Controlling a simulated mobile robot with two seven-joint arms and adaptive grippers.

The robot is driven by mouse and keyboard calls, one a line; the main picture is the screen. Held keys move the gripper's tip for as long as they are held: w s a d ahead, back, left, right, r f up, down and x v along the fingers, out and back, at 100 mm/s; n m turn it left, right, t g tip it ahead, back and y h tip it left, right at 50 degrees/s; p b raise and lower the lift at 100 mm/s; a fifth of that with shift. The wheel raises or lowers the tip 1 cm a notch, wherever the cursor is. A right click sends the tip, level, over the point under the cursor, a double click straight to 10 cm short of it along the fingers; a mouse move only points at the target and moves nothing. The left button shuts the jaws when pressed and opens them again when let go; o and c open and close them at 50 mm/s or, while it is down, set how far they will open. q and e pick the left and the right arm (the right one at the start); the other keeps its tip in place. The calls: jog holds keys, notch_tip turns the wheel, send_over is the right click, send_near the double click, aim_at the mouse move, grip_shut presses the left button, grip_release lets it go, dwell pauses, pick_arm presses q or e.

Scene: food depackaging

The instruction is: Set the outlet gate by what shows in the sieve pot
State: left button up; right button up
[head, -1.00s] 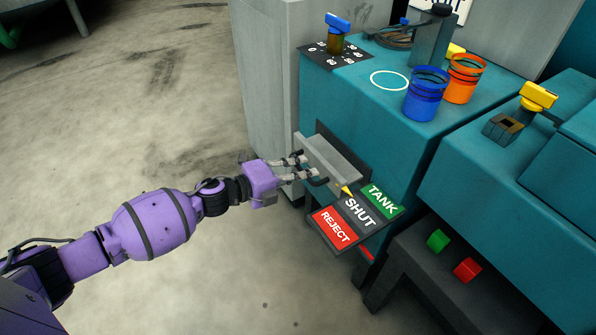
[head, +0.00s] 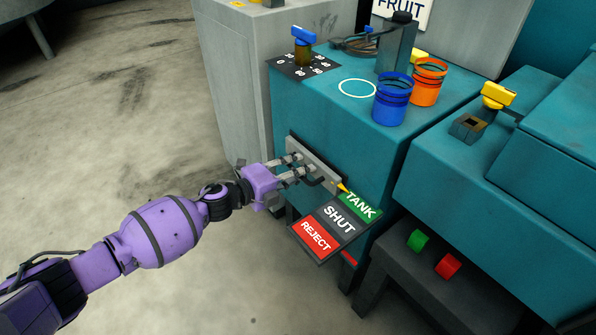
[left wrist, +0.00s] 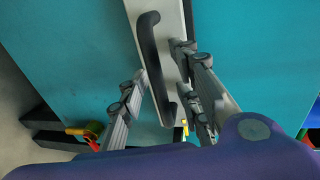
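The outlet gate is a grey sliding plate (head: 317,166) with a black bar handle (left wrist: 153,60), on the front of the teal machine. Its yellow pointer (head: 344,188) stands at the near edge of the green TANK label (head: 361,206). SHUT (head: 339,220) and REJECT (head: 315,238) lie to the left of it. My left gripper (head: 293,166) is at the handle, fingers spread on either side; a firm grip on it does not show. The blue pot (head: 392,102) and orange pot (head: 428,85) stand on top; I cannot tell which pot is the sieve pot. My right gripper is out of view.
A white ring (head: 356,88) marks a bare spot on the machine top. A blue-handled valve (head: 303,42) stands on a dial plate. A yellow-handled part (head: 497,95) is at the right. Green (head: 418,240) and red (head: 448,264) buttons sit below.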

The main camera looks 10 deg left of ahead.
pick_arm(q)
jog(key=shift+s, duration=0.1)
jog(key=v, duration=1.1)
jog(key=shift+s+a+r, duration=0.15)
jog(key=shift+s+a, duration=0.1)
jog(key=shift+s, duration=0.05)
